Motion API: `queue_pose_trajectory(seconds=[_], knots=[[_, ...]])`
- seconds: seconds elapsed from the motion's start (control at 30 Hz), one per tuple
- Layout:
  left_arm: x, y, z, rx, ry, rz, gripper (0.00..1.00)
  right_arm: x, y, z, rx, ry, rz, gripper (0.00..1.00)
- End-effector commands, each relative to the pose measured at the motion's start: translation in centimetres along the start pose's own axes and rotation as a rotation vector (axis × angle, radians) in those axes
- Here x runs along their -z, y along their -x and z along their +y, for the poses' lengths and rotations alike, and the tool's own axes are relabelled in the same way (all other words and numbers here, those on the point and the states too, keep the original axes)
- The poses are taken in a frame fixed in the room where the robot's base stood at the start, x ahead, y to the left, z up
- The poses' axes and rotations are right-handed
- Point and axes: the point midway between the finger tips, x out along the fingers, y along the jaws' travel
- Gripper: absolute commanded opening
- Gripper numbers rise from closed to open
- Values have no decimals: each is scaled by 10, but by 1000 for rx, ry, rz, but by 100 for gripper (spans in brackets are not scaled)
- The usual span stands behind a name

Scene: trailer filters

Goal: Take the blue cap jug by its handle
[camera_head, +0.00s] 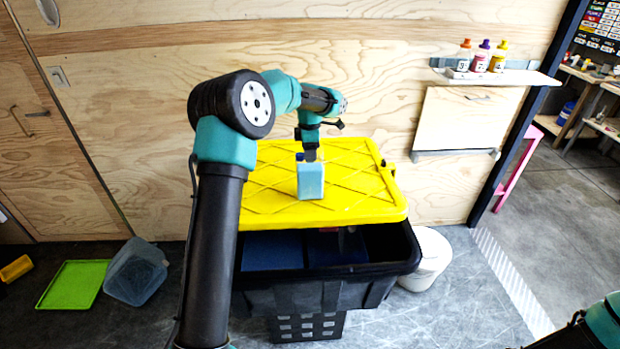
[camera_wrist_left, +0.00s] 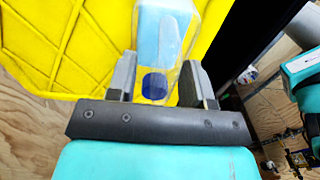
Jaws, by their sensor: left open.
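The jug (camera_head: 311,182) is translucent with light blue liquid and stands upright on the yellow lid (camera_head: 365,205). Its blue cap (camera_head: 300,157) shows at its top, just under my left gripper (camera_head: 309,154). In the left wrist view the jug (camera_wrist_left: 165,35) and its dark blue cap (camera_wrist_left: 154,87) lie between the two fingers of my left gripper (camera_wrist_left: 157,75). That gripper is open, with a finger on each side of the jug's top. I cannot make out the handle clearly, nor whether the fingers touch it. My right gripper is out of view.
The yellow lid lies on a black crate (camera_head: 290,297), which is open at its front. A white bucket (camera_head: 428,262) stands to its right. A wall shelf (camera_head: 500,77) holds several small bottles. A clear bin (camera_head: 135,272) and a green tray (camera_head: 75,284) lie at left.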

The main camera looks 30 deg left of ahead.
Motion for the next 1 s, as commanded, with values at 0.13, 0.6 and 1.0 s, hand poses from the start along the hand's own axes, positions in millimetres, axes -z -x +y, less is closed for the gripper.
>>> queue_pose_trajectory(seconds=[0.13, 0.6, 1.0], knots=[[0, 0, 0, 0, 0, 0, 47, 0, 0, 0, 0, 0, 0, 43], [0, 0, 0, 0, 0, 0, 5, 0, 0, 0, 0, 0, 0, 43], [0, 0, 0, 0, 0, 0, 0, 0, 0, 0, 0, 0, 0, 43]])
